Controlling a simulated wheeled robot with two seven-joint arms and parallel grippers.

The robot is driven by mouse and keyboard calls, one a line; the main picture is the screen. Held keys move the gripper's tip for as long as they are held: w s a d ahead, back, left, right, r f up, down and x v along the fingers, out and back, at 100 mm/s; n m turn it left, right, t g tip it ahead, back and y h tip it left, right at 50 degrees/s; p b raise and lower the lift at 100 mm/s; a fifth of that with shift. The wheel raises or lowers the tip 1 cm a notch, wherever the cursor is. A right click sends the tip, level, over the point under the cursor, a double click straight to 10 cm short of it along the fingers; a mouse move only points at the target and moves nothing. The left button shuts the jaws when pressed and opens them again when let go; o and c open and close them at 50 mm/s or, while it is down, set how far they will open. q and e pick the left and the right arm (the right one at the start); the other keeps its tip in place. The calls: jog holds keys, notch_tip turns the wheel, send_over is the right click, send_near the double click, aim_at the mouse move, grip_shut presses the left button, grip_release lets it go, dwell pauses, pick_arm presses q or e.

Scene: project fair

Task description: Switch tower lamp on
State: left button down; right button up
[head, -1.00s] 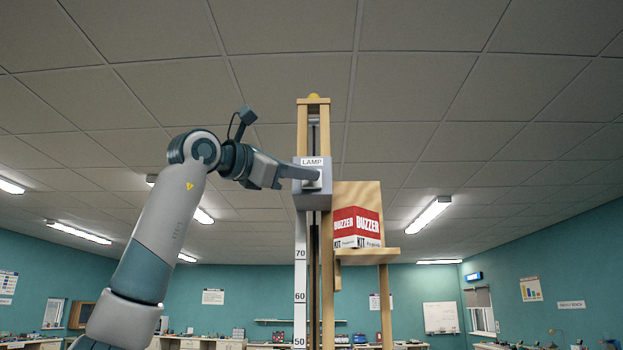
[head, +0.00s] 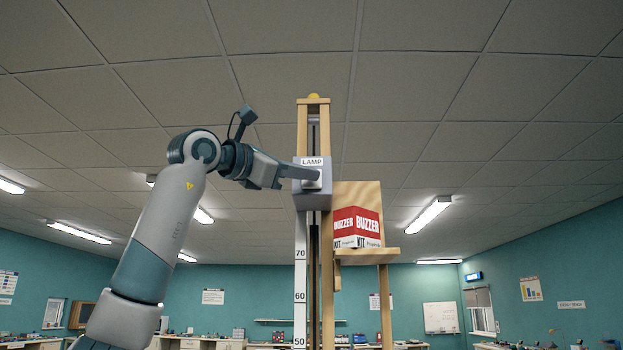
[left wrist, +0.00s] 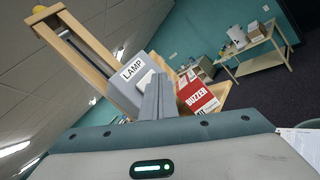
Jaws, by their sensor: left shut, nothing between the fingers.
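The wooden tower (head: 302,130) stands upright in the middle of the head view, with a small yellow lamp dome (head: 314,96) on its top. I cannot tell whether the dome is lit. A grey box labelled LAMP (head: 312,200) is fixed on the tower; it also shows in the left wrist view (left wrist: 118,82). A pale switch plate sits on its face, mostly hidden by my fingers. My left gripper (head: 314,175) is shut and empty, its tips at the plate; whether they touch it I cannot tell. In the left wrist view the shut fingers (left wrist: 160,95) cover part of the box. My right gripper is not in view.
A red and white BUZZER KIT box (head: 357,228) stands on a wooden shelf (head: 368,255) just right of the tower. A numbered scale strip (head: 300,275) runs down the tower. Benches and teal walls are far behind. Space left of the tower holds my left arm.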

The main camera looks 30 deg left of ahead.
pick_arm(q)
jog(key=shift+w, duration=0.1)
dwell(0.3)
jog(key=shift+w+a+p, duration=0.2)
jog(key=shift+w+p, duration=0.05)
jog(key=shift+p, duration=0.1)
jog(key=shift+s+d, duration=0.2)
jog(key=shift+s, duration=0.15)
dwell(0.6)
jog(key=shift+s+d+b, duration=0.3)
jog(key=shift+s+d, duration=0.2)
jog(key=shift+s, duration=0.35)
jog(key=shift+s+d+b, duration=0.35)
jog(key=shift+s+d, duration=0.2)
jog(key=shift+s, duration=0.3)
jog(key=shift+s+d+b, duration=0.3)
jog(key=shift+s+d, duration=0.2)
jog(key=shift+s, duration=0.35)
jog(key=shift+f, duration=0.1)
